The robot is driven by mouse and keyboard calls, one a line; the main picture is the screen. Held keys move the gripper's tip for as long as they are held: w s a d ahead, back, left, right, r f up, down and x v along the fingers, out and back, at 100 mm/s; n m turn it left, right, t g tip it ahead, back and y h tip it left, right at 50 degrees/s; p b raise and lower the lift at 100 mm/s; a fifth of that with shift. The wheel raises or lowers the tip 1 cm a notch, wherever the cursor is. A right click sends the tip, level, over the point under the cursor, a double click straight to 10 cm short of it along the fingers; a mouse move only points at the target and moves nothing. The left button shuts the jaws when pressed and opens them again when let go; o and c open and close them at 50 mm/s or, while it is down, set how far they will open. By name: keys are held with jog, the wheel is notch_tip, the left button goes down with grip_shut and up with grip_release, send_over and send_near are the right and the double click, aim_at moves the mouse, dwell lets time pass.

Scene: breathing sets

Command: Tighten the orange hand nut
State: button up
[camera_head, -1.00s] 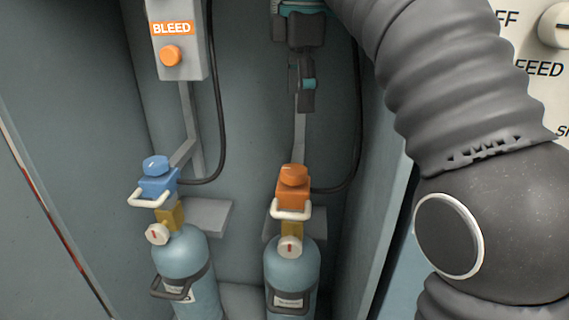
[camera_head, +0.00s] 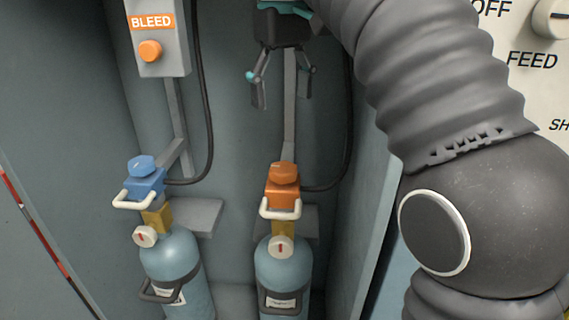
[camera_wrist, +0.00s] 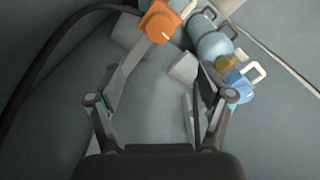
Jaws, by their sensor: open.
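The orange hand nut (camera_head: 284,173) sits on top of an orange valve block (camera_head: 283,194) with a white handle, above the right blue-grey cylinder (camera_head: 284,265). My gripper (camera_head: 285,104) is open and empty, above the nut and apart from it, with its fingers pointing down. In the wrist view the orange nut (camera_wrist: 159,23) shows at the top, beyond and between the open fingers (camera_wrist: 150,82). Nothing covers the nut in either view.
A second cylinder (camera_head: 175,257) with a blue valve and nut (camera_head: 142,164) stands at left. A grey BLEED box (camera_head: 160,38) with an orange button is on the back wall. Black hoses run beside both valves. The cabinet side wall (camera_head: 372,215) bounds the right.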

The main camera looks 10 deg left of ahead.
aim_at(283, 167)
notch_tip(283, 167, down, 13)
jog(key=b, duration=0.6)
jog(key=shift+f, duration=0.1)
jog(key=c, duration=1.2)
